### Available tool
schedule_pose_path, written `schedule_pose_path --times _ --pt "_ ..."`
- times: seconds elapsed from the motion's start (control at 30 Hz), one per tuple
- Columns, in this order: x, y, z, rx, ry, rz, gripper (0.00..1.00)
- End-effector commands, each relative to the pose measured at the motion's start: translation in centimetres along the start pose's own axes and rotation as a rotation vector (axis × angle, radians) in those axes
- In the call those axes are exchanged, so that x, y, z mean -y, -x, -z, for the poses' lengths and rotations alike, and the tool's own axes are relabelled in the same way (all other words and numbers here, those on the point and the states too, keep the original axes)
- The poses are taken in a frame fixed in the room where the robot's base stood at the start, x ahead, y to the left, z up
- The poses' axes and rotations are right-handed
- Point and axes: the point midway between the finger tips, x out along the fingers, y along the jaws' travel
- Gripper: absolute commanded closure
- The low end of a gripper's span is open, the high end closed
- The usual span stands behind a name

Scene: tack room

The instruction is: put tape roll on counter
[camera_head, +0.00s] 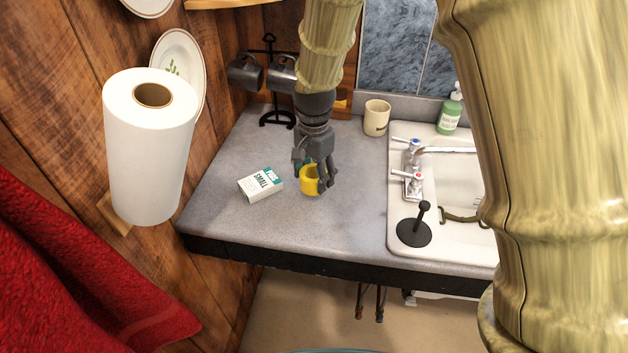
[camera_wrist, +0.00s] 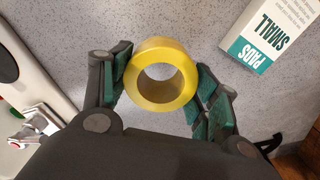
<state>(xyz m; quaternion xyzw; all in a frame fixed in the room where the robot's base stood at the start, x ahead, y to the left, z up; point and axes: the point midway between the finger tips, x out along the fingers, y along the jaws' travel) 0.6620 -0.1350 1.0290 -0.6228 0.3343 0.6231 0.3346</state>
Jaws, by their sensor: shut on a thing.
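The yellow tape roll (camera_head: 309,181) is between the fingers of my gripper (camera_head: 316,180), over the grey counter (camera_head: 290,234). In the wrist view the tape roll (camera_wrist: 162,44) shows its round hole, and the green pads of my gripper (camera_wrist: 163,87) press on its left and right sides. The roll is at or just above the counter surface; I cannot tell whether it touches. The fingers hide part of the roll in the head view.
A white "SMALL PADS" box (camera_head: 261,185) lies close left of the roll. A mug (camera_head: 376,118) and mug rack (camera_head: 270,80) stand behind. The sink (camera_head: 455,180) with a black plunger-like item (camera_head: 414,230) is to the right. The counter's front is clear.

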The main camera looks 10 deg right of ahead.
Motion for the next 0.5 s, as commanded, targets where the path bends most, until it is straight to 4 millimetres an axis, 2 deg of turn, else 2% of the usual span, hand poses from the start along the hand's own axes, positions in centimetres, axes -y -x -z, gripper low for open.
schedule_pose_path --times 0.17,0.5 --pt "-0.1 -0.7 0.0 0.002 0.001 -0.003 0.66" --pt "0.0 -3.4 0.0 0.002 -0.001 -0.001 0.66"
